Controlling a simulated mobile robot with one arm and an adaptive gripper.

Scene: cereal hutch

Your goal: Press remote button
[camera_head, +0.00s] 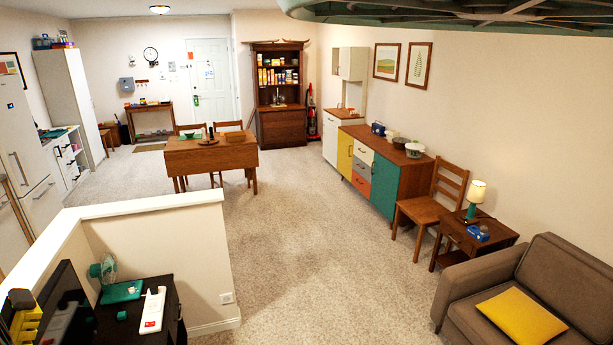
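A long white object (152,308) with a red patch near its lower end lies on the dark cabinet (155,337) at the bottom left. It looks like the remote, but it is too small to make out its separate buttons. A flat teal thing (122,291) lies just left of it, and a small teal block (122,315) sits nearer. My gripper does not show in this view, so its place relative to the white object cannot be told.
A low white-topped wall (160,250) stands behind the dark cabinet. A small teal fan (103,270) and a dark screen (66,308) are beside it. The carpet (305,250) is clear up to the wooden table (210,155). A brown sofa (480,285) stands at the right.

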